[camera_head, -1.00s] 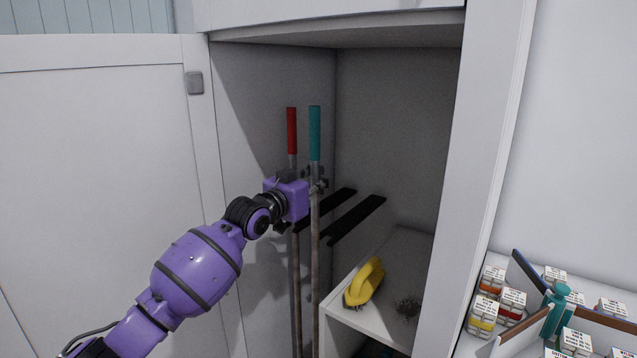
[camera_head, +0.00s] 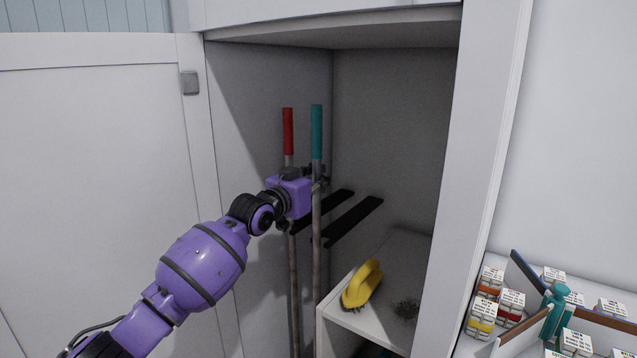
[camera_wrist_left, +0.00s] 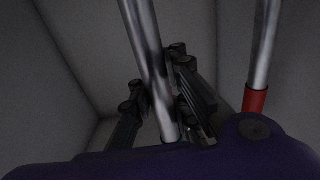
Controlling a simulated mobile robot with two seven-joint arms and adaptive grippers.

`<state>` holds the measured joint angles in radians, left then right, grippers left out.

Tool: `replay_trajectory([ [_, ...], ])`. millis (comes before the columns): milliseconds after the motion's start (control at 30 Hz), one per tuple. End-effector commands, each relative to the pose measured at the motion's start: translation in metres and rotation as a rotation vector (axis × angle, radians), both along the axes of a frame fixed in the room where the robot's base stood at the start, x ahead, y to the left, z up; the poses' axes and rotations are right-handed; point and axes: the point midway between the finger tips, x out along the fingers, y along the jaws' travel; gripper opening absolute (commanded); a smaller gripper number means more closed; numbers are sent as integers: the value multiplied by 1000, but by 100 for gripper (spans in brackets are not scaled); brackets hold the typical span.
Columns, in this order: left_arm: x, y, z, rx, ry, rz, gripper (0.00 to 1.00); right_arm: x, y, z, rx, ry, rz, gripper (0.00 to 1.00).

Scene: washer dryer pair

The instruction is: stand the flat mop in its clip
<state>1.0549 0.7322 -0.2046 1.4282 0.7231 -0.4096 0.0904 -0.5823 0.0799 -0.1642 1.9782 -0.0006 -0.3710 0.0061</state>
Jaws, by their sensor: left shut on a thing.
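The flat mop appears to be the pole with the teal grip (camera_head: 317,130), upright in the open tall cabinet; its lower end is out of view. My left gripper (camera_head: 319,186) is shut on its shaft just below the grip. In the left wrist view the grey shaft (camera_wrist_left: 146,60) passes between the dark fingers (camera_wrist_left: 165,112). A second pole with a red grip (camera_head: 288,132) stands just left of it, apart from the fingers, and also shows in the left wrist view (camera_wrist_left: 256,99). I cannot make out the clip clearly. My right gripper is not in view.
The open cabinet door (camera_head: 95,180) is at the left. Two dark bars (camera_head: 350,221) sit behind the poles. Several small boxes (camera_head: 510,303) stand outside at right.

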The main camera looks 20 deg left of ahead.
Motion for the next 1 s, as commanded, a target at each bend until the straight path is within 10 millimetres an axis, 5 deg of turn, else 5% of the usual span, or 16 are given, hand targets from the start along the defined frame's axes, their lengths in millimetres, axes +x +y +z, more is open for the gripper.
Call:
replay_trajectory([
  [1000, 34, -13, 4, -3, -6, -1, 0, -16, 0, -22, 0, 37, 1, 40],
])
